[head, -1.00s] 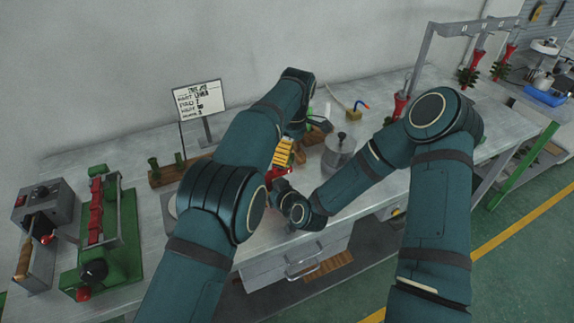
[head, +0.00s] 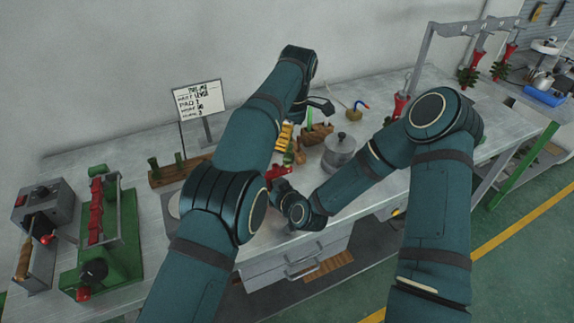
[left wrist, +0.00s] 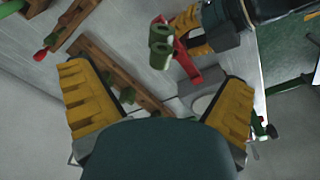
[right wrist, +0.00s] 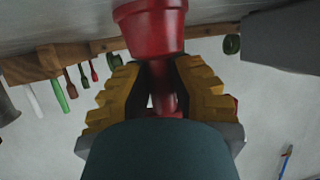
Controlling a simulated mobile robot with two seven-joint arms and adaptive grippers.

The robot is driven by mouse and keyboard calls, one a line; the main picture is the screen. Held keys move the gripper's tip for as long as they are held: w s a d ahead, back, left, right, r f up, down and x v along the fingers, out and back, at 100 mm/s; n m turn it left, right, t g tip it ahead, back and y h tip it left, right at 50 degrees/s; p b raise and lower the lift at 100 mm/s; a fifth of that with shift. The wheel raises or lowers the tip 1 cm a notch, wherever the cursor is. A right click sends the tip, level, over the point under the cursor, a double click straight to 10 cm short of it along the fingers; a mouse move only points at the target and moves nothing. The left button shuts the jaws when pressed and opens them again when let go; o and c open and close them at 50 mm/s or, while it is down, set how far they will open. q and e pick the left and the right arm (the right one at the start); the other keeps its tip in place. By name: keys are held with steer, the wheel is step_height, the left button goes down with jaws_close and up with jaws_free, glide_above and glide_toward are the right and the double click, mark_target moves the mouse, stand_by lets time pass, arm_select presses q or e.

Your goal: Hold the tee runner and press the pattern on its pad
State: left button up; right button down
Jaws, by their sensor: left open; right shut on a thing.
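The red tee runner (head: 277,171) is held in my right gripper (right wrist: 158,66), shown in the right wrist view as a flared red body with a narrower stem between the yellow fingers. A green pattern with rounded barrels (left wrist: 160,47) is at the red runner (left wrist: 184,60) in the left wrist view; I cannot tell whether it is seated on a pad. It also shows in the head view (head: 288,156). My left gripper (left wrist: 158,78) is open and empty, its fingers spread, above and apart from the pattern. In the head view my left fingers (head: 284,135) are partly hidden by my arm.
Wooden racks with green pieces stand behind, one to the left (head: 165,177). A metal pot (head: 340,152) is close on the right. A sign (head: 198,96) stands at the back. A green press (head: 112,235) and a control box (head: 42,205) are at the left.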

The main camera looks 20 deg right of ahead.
steer(key=c, duration=0.9)
jaws_free()
steer(key=shift+o, duration=0.2)
